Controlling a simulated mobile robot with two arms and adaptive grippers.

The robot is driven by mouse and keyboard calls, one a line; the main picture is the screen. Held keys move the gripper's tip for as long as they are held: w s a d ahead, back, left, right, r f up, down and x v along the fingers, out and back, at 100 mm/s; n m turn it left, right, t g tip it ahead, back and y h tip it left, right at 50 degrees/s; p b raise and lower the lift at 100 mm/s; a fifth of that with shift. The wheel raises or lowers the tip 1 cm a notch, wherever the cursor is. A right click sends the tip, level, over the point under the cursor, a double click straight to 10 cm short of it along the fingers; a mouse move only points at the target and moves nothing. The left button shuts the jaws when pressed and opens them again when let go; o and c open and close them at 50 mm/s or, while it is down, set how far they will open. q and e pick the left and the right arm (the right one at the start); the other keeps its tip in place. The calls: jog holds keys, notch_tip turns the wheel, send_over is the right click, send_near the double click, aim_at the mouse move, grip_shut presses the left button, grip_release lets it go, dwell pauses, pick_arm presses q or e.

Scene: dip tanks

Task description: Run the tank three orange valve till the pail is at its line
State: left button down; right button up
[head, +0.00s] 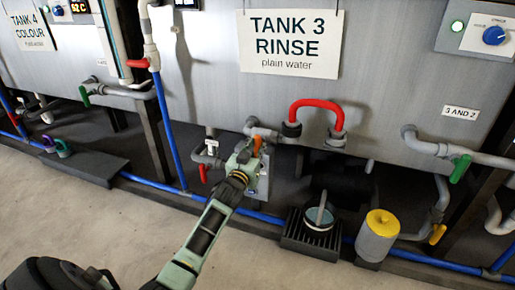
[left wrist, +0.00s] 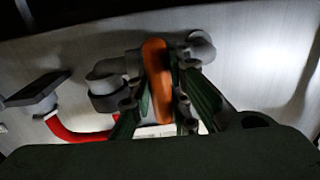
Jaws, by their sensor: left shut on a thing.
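The orange valve (head: 257,145) is on the pipework under the grey tank marked Tank 3 Rinse (head: 390,85). My left gripper (head: 246,154) reaches it from below and is shut on its handle. In the left wrist view the orange handle (left wrist: 157,82) stands upright between the green fingers of the left gripper (left wrist: 160,108). A round vessel with a bluish rim and a raised handle, apparently the pail (head: 320,218), stands on a black slatted stand (head: 311,246). Its line and liquid level cannot be made out. My right gripper is out of view.
A red bent pipe (head: 316,104) is right of the valve. A red handle (head: 203,173) hangs to its left. A yellow-topped canister (head: 378,236) stands right of the pail. Blue pipe (head: 265,217) runs along the floor. The front floor is clear.

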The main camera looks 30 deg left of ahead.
pick_arm(q)
jog(key=c, duration=1.6)
grip_release()
jog(key=shift+c, duration=0.2)
jog(key=v, duration=1.2)
